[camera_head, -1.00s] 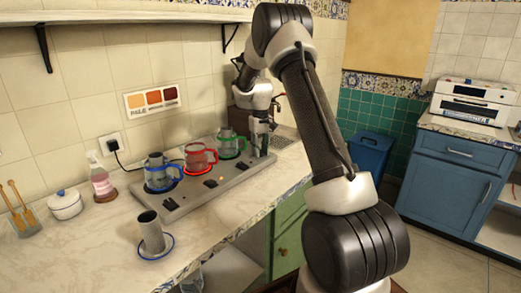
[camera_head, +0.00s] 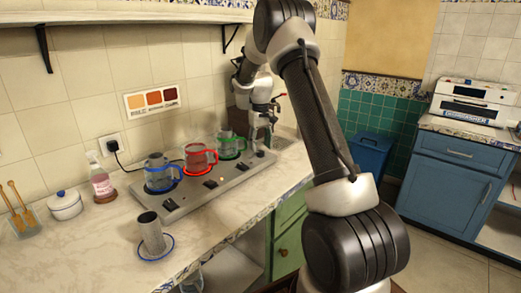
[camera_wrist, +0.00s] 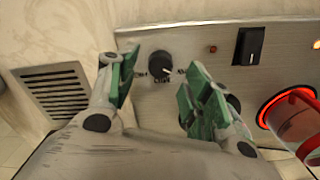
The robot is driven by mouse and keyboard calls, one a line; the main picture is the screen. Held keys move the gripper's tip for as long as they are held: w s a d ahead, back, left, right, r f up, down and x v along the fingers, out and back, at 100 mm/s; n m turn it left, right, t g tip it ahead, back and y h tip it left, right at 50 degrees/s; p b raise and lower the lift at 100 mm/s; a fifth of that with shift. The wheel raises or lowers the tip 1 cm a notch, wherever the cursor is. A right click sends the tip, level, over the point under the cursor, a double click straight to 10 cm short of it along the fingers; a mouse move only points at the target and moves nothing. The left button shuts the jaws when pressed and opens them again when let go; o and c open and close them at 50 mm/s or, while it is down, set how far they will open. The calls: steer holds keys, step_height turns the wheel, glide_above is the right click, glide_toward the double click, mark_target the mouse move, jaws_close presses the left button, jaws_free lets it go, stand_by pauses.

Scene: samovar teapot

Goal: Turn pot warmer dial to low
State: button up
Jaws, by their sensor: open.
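The pot warmer (camera_head: 190,199) is a long grey metal panel on the counter, with pots standing in a row on it. A black round dial (camera_wrist: 161,65) with a pale pointer mark shows in the wrist view, near the panel's end. Labels are printed around the dial but are too blurred to read surely. My gripper (camera_wrist: 158,88) is open, its green-padded fingers on either side of the dial in the picture and apart from it. In the head view my gripper (camera_head: 258,143) is over the far right end of the warmer; the dial there is hard to make out.
A red-rimmed pot (camera_head: 199,158), a blue-rimmed pot (camera_head: 158,174) and a green-rimmed pot (camera_head: 231,146) stand on the warmer. A black rocker switch (camera_wrist: 249,46) is right of the dial. A grey cup (camera_head: 149,230) stands in front on a saucer. A vent grille (camera_wrist: 56,92) lies left.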

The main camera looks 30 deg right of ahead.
mark_target(260, 151)
step_height(260, 151, up, 9)
steer(key=shift+r, duration=0.2)
stand_by(0.5)
steer(key=s+a+r+t, duration=0.1)
steer(key=s+a+r, duration=0.1)
steer(key=s, duration=1.1)
steer(key=s+a+r+t, duration=0.1)
steer(key=s+a+r, duration=0.2)
steer(key=s, duration=1.1)
steer(key=s+a+r+t, duration=0.2)
steer(key=s+a, duration=0.3)
steer(key=s, duration=0.8)
steer(key=shift+s+r, duration=0.3)
steer(key=shift+r, duration=0.35)
